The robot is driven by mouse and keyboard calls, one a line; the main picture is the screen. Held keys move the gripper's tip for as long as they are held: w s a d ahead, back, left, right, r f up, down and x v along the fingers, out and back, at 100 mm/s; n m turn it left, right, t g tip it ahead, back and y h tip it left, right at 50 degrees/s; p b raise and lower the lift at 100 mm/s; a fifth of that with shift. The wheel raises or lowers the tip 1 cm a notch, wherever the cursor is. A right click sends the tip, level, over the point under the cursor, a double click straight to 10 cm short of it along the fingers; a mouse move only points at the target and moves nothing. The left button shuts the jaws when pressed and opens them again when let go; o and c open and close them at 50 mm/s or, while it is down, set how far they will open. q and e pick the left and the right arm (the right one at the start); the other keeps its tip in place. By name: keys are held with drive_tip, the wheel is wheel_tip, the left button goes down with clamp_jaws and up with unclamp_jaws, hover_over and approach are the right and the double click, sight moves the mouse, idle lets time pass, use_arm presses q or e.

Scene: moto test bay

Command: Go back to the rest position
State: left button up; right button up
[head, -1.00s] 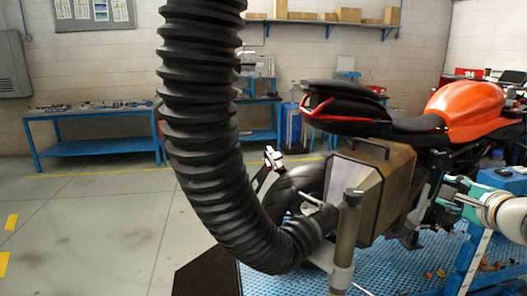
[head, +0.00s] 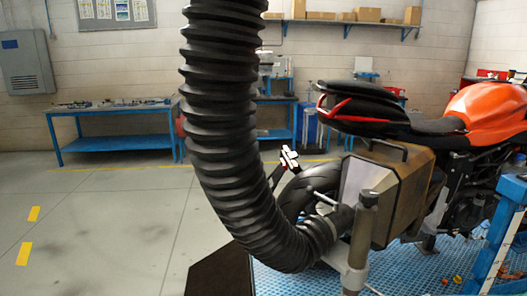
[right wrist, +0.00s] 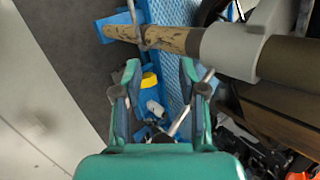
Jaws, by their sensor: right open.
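My right gripper (right wrist: 160,75) shows in the right wrist view with its two teal fingers spread apart and nothing held between them. Beyond the fingers lie a small yellow and white item (right wrist: 151,90) and blue parts, too small to identify. A worn brown post (right wrist: 165,38) with a grey-white collar (right wrist: 240,45) crosses above the fingertips, apart from them. In the head view neither of my grippers shows.
A thick black ribbed hose (head: 222,120) hangs down and curves toward the motorcycle's rear. The orange and black motorcycle (head: 485,105) stands on a blue platform (head: 290,280). A blue workbench (head: 115,145) stands at the back left. The grey floor at left is clear.

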drive_tip(key=s+a+f+n+g, duration=0.2)
drive_tip(key=s+a+f+n, duration=0.15)
drive_tip(key=s+f, duration=0.35)
drive_tip(key=s+a+f+n+g, duration=0.25)
drive_tip(key=s+a+f, duration=0.25)
drive_tip(key=f, duration=0.3)
drive_tip(key=s+a+f+n+g, duration=0.1)
drive_tip(key=s+a+f+n, duration=0.2)
drive_tip(key=s+n, duration=0.2)
drive_tip(key=s+a+f+n+g+y, duration=0.1)
drive_tip(key=s+a+f+n, duration=0.2)
drive_tip(key=s, duration=0.8)
drive_tip(key=shift+a+f+n+y, duration=0.35)
drive_tip(key=shift+a+n, duration=0.1)
drive_tip(key=shift+n, duration=0.45)
drive_tip(key=shift+g, duration=0.25)
drive_tip(key=shift+d, duration=0.1)
